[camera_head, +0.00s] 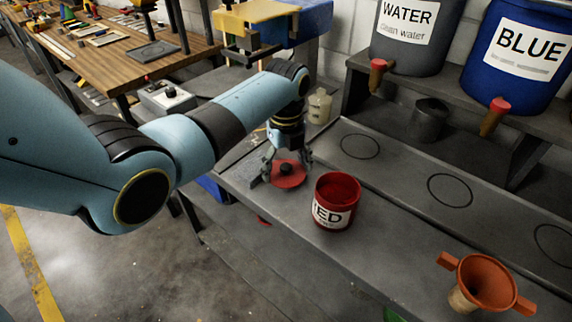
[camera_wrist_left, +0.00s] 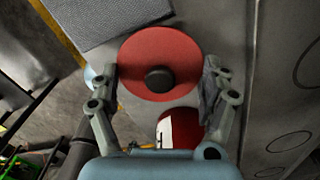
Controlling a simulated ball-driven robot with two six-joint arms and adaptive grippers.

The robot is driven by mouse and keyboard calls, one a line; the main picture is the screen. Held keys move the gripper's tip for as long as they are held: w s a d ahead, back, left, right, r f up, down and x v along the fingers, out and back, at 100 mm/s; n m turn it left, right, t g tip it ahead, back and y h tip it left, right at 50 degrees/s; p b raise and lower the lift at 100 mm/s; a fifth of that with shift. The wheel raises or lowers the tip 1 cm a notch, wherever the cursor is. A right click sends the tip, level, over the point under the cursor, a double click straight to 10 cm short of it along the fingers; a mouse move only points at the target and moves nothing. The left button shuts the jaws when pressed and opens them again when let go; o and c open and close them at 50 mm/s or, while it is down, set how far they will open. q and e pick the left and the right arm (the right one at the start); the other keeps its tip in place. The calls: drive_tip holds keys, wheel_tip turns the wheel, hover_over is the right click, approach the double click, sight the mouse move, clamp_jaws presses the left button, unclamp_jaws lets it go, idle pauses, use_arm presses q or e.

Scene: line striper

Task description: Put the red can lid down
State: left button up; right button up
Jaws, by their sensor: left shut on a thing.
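The red can lid (camera_head: 289,180) is a flat red disc with a dark knob at the middle. My left gripper (camera_head: 287,163) is shut on it, over the grey bench (camera_head: 262,210), left of the open red can (camera_head: 337,200). In the left wrist view the lid (camera_wrist_left: 160,48) lies between the two spread fingers, at its rim. Whether the lid touches the bench is hard to tell. The red can (camera_wrist_left: 180,130) is partly hidden behind the gripper there. My right gripper is out of view.
An orange funnel (camera_head: 486,281) stands at the bench's right front. Outlined circles (camera_head: 450,190) mark a bare raised strip behind. A grey cup (camera_head: 428,119) and a pale bottle (camera_head: 319,106) stand farther back. WATER (camera_head: 412,45) and BLUE (camera_head: 515,65) drums sit on a shelf.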

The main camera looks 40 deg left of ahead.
sight(286, 166)
use_arm(q)
drive_tip(key=shift+f, duration=0.1)
drive_tip(key=o, duration=1)
drive_tip(key=shift+f, duration=0.1)
drive_tip(key=shift+r, duration=0.35)
wheel_tip(286, 166, up, 12)
drive_tip(key=shift+f, duration=0.1)
